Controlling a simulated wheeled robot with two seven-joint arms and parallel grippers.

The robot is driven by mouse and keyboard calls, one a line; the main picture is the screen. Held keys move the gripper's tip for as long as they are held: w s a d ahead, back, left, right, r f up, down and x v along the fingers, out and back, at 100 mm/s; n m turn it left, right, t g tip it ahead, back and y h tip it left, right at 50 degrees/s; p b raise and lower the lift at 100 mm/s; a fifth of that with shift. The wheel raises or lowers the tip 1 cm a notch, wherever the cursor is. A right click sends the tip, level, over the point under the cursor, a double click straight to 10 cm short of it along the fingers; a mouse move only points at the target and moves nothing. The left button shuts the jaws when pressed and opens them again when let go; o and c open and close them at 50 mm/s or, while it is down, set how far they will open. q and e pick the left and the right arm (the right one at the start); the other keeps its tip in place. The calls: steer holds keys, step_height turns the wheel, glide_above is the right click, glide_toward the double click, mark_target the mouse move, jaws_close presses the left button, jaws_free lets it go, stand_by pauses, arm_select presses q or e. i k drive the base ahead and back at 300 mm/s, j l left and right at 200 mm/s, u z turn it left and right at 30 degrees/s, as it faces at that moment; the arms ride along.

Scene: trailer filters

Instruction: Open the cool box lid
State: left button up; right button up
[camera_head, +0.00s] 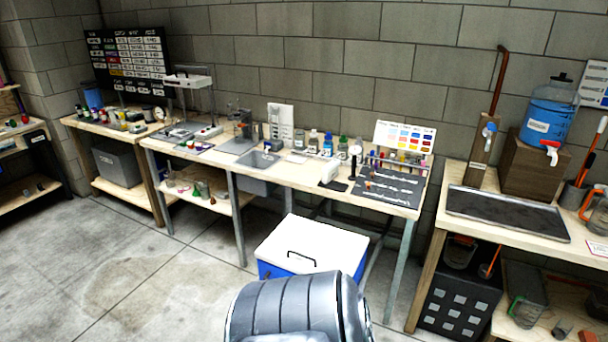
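The cool box (276,269) is blue with a white lid (318,239). It stands on the floor in front of the long workbench, at the lower middle of the head view. The lid looks shut and flat, with a dark handle (300,256) on its top near the front edge. A grey rounded part, which looks like my own body, covers the near right side of the box. Neither of my grippers is in view.
The long workbench (290,172) stands behind the box, its metal leg (239,222) left of it. A right-hand bench bears a dark tray (508,214) and a blue water jug (548,117). A black crate (455,302) sits beneath it. Floor to the left (150,290) is clear.

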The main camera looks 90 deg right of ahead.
mark_target(299, 245)
steer(key=z, duration=2.85)
